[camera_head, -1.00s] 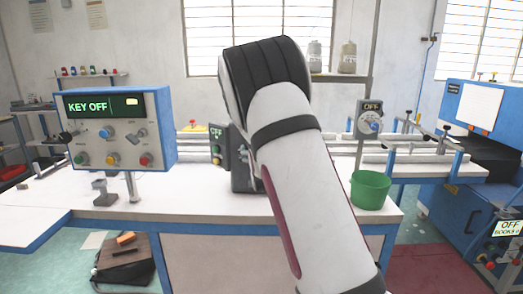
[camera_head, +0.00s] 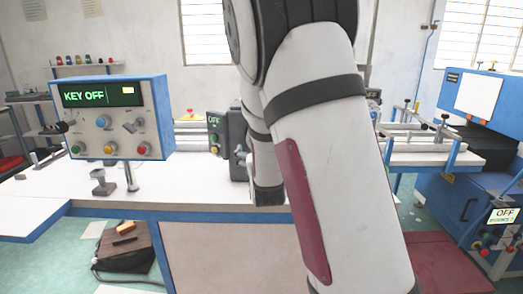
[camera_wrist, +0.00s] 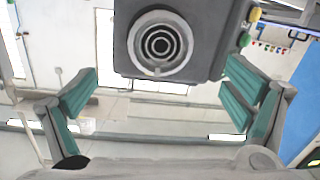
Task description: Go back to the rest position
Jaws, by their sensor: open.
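My gripper (camera_wrist: 162,88) is open and empty in the wrist view, with one teal-padded finger on each side. A dark grey box (camera_wrist: 205,40) with a ringed round part (camera_wrist: 158,42) is beyond the fingers at the top. Coloured buttons show along its right edge. In the head view, a dark box (camera_head: 236,140) with an "OFF" sign stands on the bench beside my arm. My white arm crosses the middle of the head view and hides most of my gripper there.
A blue control panel (camera_head: 115,117) reading "KEY OFF" stands left on the white bench (camera_head: 180,190). A blue machine (camera_head: 470,190) with an "OFF" display is at right. A brown bag (camera_head: 128,248) lies on the floor. Rails (camera_head: 425,150) run along the right back.

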